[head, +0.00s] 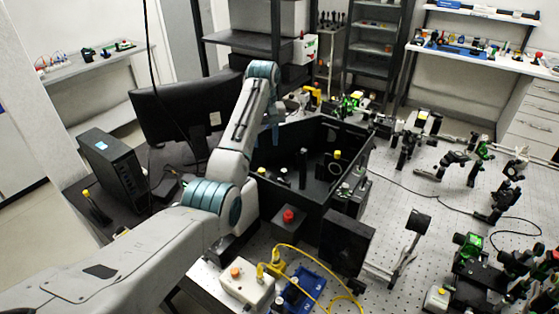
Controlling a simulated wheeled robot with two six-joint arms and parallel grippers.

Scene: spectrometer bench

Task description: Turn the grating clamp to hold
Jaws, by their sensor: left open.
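An open-topped black box (262,183) stands on the bench in the middle of the head view. Inside it are small dark posts and mounts, one with a yellow knob (337,155). I cannot tell which of these parts is the grating clamp, or how it is turned. My left arm reaches in from the left and bends down at the box's back left corner. My left gripper (272,142) is open there, small and partly hidden by my arm, and I see nothing held in it. My right gripper is not in view.
A red button (288,216) sits by the box's front wall. A white box with an orange knob (235,272) and a yellow cable (325,276) lie in front. A monitor (186,103) stands left; optics crowd the perforated table (400,205) on the right.

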